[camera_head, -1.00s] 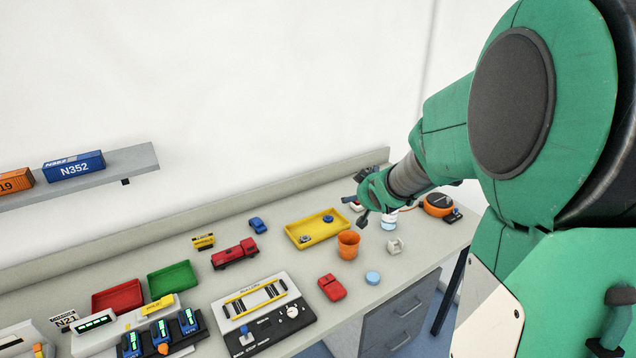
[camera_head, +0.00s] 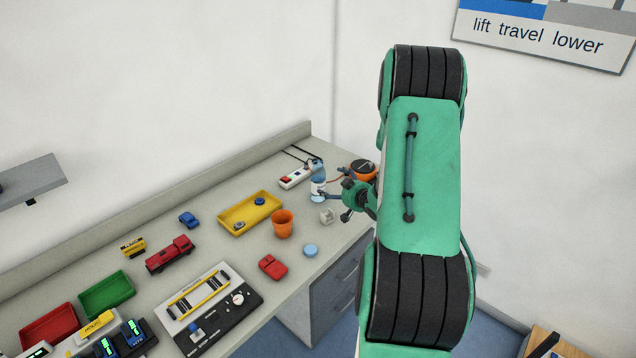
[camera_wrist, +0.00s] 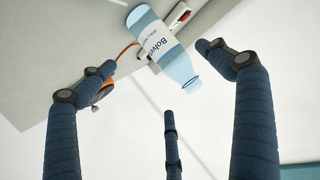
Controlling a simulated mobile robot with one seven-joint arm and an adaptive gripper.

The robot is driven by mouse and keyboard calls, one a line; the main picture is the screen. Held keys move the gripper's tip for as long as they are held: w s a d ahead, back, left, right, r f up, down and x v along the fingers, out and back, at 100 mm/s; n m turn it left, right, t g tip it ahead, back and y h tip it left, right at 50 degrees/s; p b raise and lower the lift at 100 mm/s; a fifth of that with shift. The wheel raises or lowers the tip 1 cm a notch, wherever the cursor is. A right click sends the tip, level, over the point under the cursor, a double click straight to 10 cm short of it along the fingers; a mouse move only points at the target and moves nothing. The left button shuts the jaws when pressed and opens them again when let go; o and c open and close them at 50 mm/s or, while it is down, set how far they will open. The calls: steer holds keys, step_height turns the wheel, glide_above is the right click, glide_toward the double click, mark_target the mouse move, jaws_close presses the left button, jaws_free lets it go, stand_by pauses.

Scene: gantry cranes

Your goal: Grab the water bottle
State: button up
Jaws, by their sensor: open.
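The water bottle (camera_head: 318,188) is clear blue with a white label and stands near the far right end of the bench. In the wrist view the bottle (camera_wrist: 160,38) appears tilted, its label facing the camera and its neck pointing down and to the right. My gripper (camera_head: 338,194) is right beside the bottle, on its right in the head view. In the wrist view my gripper (camera_wrist: 168,78) has its dark fingers spread, with the bottle's neck end between and beyond the tips. Nothing is held. Whether a finger touches the bottle cannot be told.
A white power strip (camera_head: 294,178) lies left of the bottle, and an orange and black round device (camera_head: 363,170) sits to its right. A small white block (camera_head: 327,215), an orange cup (camera_head: 283,224) and a yellow tray (camera_head: 240,222) are near. A light-blue disc (camera_head: 310,250) lies in front.

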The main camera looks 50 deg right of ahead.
mark_target(324, 182)
steer(key=shift+f, duration=0.1)
stand_by(0.3)
steer(key=shift+b+x, duration=0.75)
steer(key=shift+x, duration=3.55)
steer(key=shift+b+x, duration=0.65)
steer(key=shift+x, duration=1.25)
steer(key=shift+w+d+f, duration=0.25)
steer(key=shift+w, duration=0.35)
steer(key=c, duration=1.5)
